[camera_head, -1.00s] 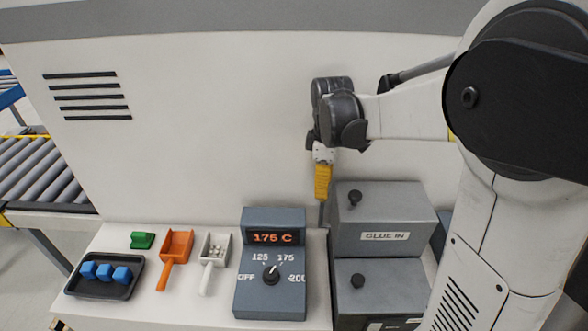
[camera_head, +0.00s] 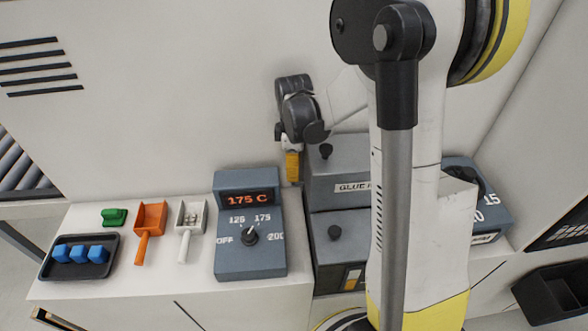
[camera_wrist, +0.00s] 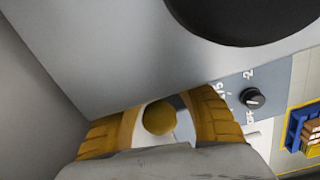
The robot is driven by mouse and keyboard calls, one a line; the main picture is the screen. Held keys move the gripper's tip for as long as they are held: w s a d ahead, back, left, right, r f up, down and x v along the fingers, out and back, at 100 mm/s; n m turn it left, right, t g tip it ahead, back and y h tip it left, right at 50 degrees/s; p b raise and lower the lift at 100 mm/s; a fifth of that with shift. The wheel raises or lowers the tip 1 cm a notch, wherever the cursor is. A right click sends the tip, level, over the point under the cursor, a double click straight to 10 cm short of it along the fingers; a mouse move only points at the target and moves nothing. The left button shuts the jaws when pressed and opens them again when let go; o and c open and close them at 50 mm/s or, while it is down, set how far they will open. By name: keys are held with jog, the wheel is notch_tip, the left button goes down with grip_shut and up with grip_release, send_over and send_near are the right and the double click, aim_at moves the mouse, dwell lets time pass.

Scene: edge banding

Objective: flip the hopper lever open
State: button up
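The upper grey box (camera_head: 334,164) labelled GLUE is partly hidden behind my arm in the head view. It has a black knob (camera_head: 326,151) on top. My gripper (camera_head: 292,168), with yellow fingers, points down at this box's left side. In the wrist view, a mustard-yellow ball (camera_wrist: 159,118), which looks like a lever's knob, sits between the spread fingers. Clear gaps show beside the ball, so the fingers appear open around it; I cannot tell whether either touches it. The lever's shaft cannot be made out.
A control box (camera_head: 250,240) reading 175 C stands left of the grey boxes. Farther left are a white scoop (camera_head: 191,220), an orange scoop (camera_head: 150,220), a green piece (camera_head: 114,217) and a black tray (camera_head: 55,275) with blue blocks. A wall rises behind.

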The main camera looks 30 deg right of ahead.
grip_shut()
jog(key=s+t+b, duration=0.1)
jog(key=s+a+t+h+b, duration=0.1)
jog(key=shift+f+t, duration=0.35)
jog(key=shift+t, duration=0.05)
jog(key=shift+s+r+t+h+b, duration=0.1)
jog(key=shift+s+t+h+b, duration=0.15)
jog(key=shift+t+h+b, duration=0.35)
grip_release()
